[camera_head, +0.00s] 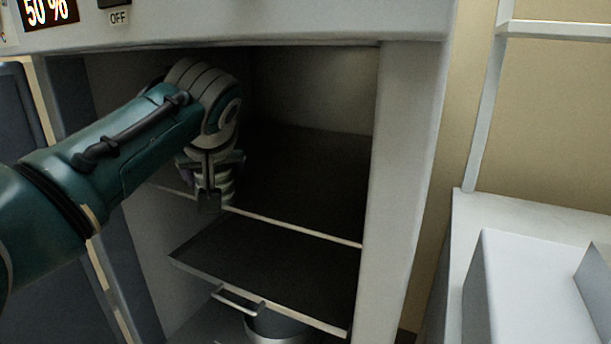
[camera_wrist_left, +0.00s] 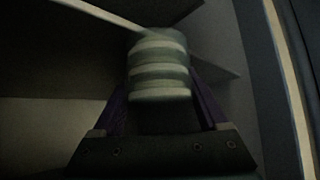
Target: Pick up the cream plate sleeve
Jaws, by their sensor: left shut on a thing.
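The cream plate sleeve (camera_wrist_left: 160,73) is a stack of pale ridged bands with dark gaps. In the left wrist view it sits between the two dark fingers of my left gripper (camera_wrist_left: 160,98), which is shut on it. In the head view my left gripper (camera_head: 212,172) is inside the cabinet opening, at the front edge of the upper shelf, and the sleeve (camera_head: 226,184) shows partly behind it. I cannot tell whether the sleeve touches the shelf. My right gripper is in neither view.
The upper dark shelf (camera_head: 310,180) looks bare where visible. A lower dark shelf (camera_head: 270,265) is empty. Below it is a grey round container (camera_head: 280,326) beside a pale handle (camera_head: 237,300). The cabinet's right post (camera_head: 405,180) bounds the opening. A white box (camera_head: 525,290) stands at right.

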